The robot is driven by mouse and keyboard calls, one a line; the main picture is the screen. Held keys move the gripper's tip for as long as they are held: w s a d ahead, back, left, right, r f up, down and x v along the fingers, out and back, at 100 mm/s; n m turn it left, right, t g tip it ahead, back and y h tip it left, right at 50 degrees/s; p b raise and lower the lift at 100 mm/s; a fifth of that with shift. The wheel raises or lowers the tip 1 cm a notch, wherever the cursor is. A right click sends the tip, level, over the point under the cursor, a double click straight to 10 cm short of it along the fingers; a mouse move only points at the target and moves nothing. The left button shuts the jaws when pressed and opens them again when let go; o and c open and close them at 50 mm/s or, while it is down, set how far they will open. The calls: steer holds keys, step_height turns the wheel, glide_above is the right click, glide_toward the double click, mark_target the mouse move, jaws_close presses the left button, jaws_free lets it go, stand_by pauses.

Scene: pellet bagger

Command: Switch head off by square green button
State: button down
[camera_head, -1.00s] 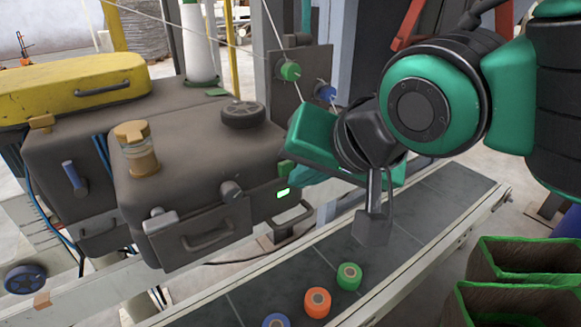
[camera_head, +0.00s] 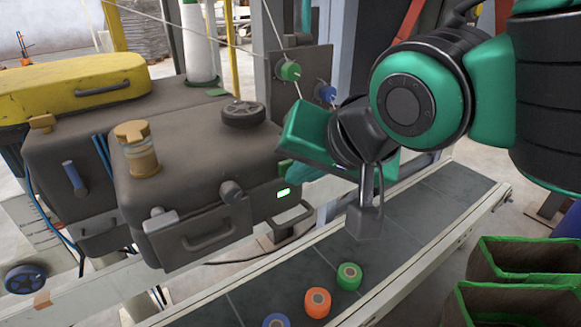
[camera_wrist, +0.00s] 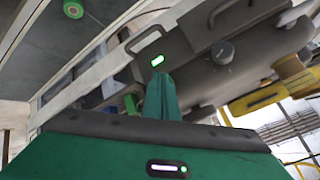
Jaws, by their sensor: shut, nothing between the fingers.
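The head is a dark grey box-shaped machine (camera_head: 185,165) with a handle and knobs on its front. The square green button (camera_head: 284,193) glows bright green at the right end of that front. In the wrist view the lit button (camera_wrist: 157,60) lies just beyond the fingertips of my gripper (camera_wrist: 161,78). The fingers are together and empty, pointing toward the button. A small gap shows between them and the button in that picture, but I cannot tell the true distance. In the head view the green gripper body is just right of the machine and partly hides the fingers.
A front bar handle (camera_head: 290,221) sticks out below the button. A conveyor (camera_head: 415,210) carries green, orange and blue rolls (camera_head: 317,302) below. Green-rimmed boxes (camera_head: 520,262) stand at the lower right. A round dark knob (camera_head: 232,191) is left of the button.

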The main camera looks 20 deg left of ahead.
steer(key=shift+w+a, duration=0.15)
steer(key=shift+a, duration=0.05)
stand_by(0.3)
steer(key=shift+d, duration=0.1)
steer(key=shift+s+d, duration=0.55)
steer(key=shift+d, duration=0.05)
stand_by(0.3)
steer(key=shift+s+d, duration=1.65)
steer(key=shift+d, duration=0.3)
